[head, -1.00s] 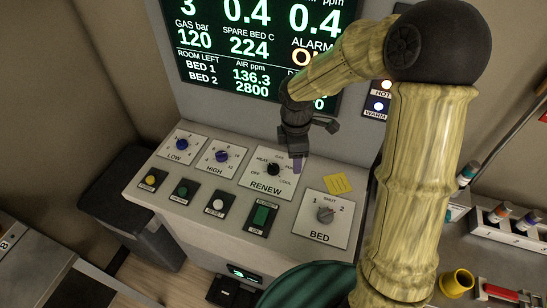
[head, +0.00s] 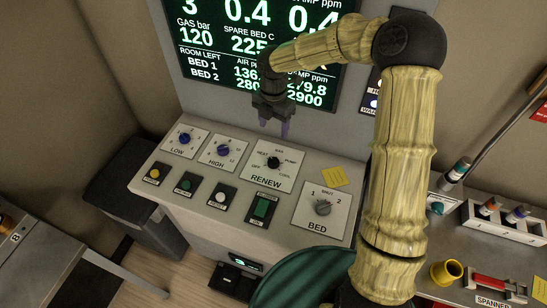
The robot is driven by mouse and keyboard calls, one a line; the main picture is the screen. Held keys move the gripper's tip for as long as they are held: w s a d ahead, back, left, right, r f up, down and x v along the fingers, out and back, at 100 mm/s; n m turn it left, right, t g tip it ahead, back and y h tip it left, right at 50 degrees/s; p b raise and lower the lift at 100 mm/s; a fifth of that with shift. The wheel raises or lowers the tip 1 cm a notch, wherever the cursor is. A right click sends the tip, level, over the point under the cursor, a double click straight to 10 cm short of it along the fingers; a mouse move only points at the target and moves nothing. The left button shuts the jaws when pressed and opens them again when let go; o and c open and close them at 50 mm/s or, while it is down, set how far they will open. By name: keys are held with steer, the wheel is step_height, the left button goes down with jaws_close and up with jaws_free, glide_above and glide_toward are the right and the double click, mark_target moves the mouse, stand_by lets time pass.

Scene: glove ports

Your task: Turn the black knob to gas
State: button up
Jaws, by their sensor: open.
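The black knob (head: 273,162) sits on the white RENEW plate (head: 268,172) on the sloped console. Labels OFF, HEAT, GAS, PUMP and COOL are spaced around it; its exact pointer setting is too small to tell. My gripper (head: 273,128) is open and empty, above and behind the knob, in front of the lower edge of the screen. It is apart from the knob, which shows fully.
Blue knobs LOW (head: 184,138) and HIGH (head: 223,152) stand left of RENEW. The grey BED knob (head: 322,207) is to the right, below a yellow note (head: 333,176). Several buttons line the front. The screen (head: 220,50) rises behind.

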mark_target(273, 159)
step_height(273, 159, down, 16)
steer(key=p, duration=0.3)
steer(key=shift+f+p, duration=0.2)
steer(key=shift+p, duration=0.1)
steer(key=c, duration=1)
